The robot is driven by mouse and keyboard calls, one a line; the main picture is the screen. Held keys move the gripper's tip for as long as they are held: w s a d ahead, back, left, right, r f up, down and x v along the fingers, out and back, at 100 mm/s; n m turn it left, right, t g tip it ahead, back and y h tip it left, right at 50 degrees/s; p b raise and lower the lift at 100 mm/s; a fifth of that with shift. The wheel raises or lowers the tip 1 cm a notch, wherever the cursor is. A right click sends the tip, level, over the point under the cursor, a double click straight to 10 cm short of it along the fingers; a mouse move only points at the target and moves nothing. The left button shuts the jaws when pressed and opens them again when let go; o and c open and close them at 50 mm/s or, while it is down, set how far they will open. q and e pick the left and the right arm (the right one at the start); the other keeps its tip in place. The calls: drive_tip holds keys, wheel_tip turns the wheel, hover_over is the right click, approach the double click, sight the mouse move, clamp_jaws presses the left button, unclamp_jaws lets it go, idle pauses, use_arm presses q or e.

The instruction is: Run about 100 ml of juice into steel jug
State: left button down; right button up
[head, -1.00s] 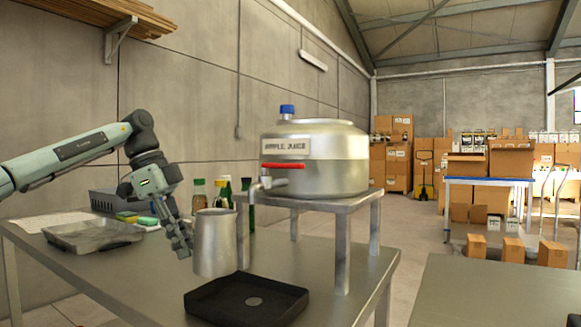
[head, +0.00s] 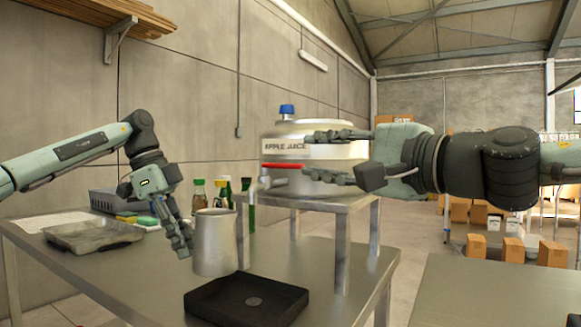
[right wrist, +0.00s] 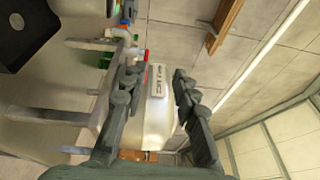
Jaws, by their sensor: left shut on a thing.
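The steel jug (head: 215,246) is upright beneath the tap's side of the tank, just behind the black drip tray. My left gripper (head: 186,246) is shut on it from the left; the grip point is partly hidden. The juice tank (head: 290,128), labelled apple juice, stands on a raised metal stand, with a red tap lever (head: 282,166) at its front left. My right gripper (head: 318,157) is open, with fingers apart in front of the tank and near the lever's right end. In the right wrist view the tank (right wrist: 156,118) shows between the open fingers (right wrist: 155,78).
A black drip tray (head: 205,306) lies on the steel table, in front of the stand (head: 342,245). Several bottles (head: 200,193) stand behind the jug. A grey tray (head: 65,240) lies at the left. Cardboard boxes stand at the far right.

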sight(299, 167)
drive_tip(key=shift+t+h, duration=0.3)
drive_tip(key=shift+h, duration=0.3)
drive_tip(key=w+a, duration=0.1)
drive_tip(key=w, duration=0.2)
drive_tip(key=w+a+f, duration=0.1)
drive_tip(key=w, duration=0.3)
drive_tip(key=w+a+f, duration=0.1)
drive_tip(key=w+a, duration=0.1)
drive_tip(key=w, duration=0.2)
drive_tip(key=shift+w+a, duration=0.1)
drive_tip(key=shift+c, duration=0.2)
clamp_jaws()
